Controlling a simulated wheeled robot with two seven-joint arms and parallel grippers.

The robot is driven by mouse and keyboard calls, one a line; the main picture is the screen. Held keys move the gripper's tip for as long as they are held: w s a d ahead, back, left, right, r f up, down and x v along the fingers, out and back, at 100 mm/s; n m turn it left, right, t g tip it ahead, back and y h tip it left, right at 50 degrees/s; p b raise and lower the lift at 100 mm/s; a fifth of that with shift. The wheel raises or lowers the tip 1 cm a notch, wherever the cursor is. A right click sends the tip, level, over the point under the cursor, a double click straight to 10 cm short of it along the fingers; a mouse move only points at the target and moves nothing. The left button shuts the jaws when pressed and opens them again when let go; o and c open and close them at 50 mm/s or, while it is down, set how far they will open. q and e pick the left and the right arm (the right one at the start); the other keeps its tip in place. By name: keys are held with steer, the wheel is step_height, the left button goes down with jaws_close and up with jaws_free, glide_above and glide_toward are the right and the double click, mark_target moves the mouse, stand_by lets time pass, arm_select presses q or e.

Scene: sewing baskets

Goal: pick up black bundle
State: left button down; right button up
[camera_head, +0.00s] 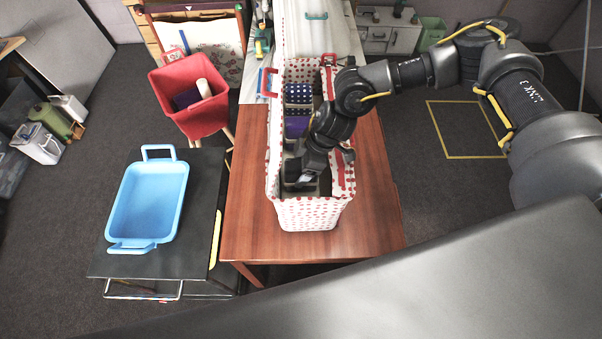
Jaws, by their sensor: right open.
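A white sewing basket with red dots (310,213) stands on the brown wooden table. Inside it, towards the back, are a navy dotted bundle (298,90) and a darker, nearly black dotted bundle (299,109). A purple bundle (296,127) lies in front of them. My right arm comes in from the right, and my right gripper (301,181) points down into the front part of the basket. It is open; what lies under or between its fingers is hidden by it. I cannot tell whether a black bundle is there. My left gripper is not in view.
An empty blue tray (146,205) sits on a black cart at the left. A red bin (190,108) with rolls stands behind it. The wooden table (368,205) is bare on both sides of the basket. Cabinets stand at the back.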

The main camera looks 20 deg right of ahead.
steer(key=c, duration=1.4)
steer(key=shift+r, duration=0.15)
steer(key=shift+r+b, duration=0.15)
steer(key=shift+b, duration=0.35)
steer(key=shift+r+b, duration=0.4)
steer(key=shift+b, duration=0.05)
steer(key=s+r+b, duration=0.1)
steer(key=r, duration=0.3)
steer(key=s+r+b, duration=0.1)
steer(key=r, duration=0.4)
steer(key=s+a+r+b, duration=0.1)
steer(key=s+r, duration=0.1)
steer(key=r, duration=0.3)
steer(key=shift+b, duration=0.3)
